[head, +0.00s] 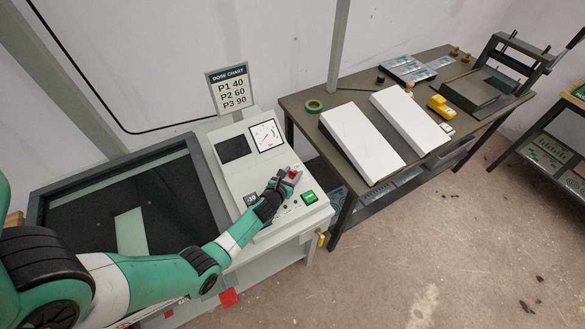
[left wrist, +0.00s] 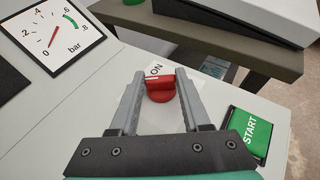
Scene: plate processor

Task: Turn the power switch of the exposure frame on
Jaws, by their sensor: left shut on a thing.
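The exposure frame's power switch is a red knob; it shows in the left wrist view (left wrist: 161,88) between my left gripper's fingers, and in the head view (head: 293,174) at the gripper's tip. The word ON is printed just beyond it. My left gripper (left wrist: 160,86) is shut on the red switch; it also shows in the head view (head: 290,174) over the control panel (head: 240,180). The lower part of the switch's label is hidden by the fingers. My right gripper is not in view.
A green START button (left wrist: 250,132) sits right of the switch. A pressure gauge (left wrist: 56,33) with its needle near 0 is to the left. A dose chart sign (head: 230,90) stands behind the panel. A dark table (head: 300,104) with two white slabs is at the right.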

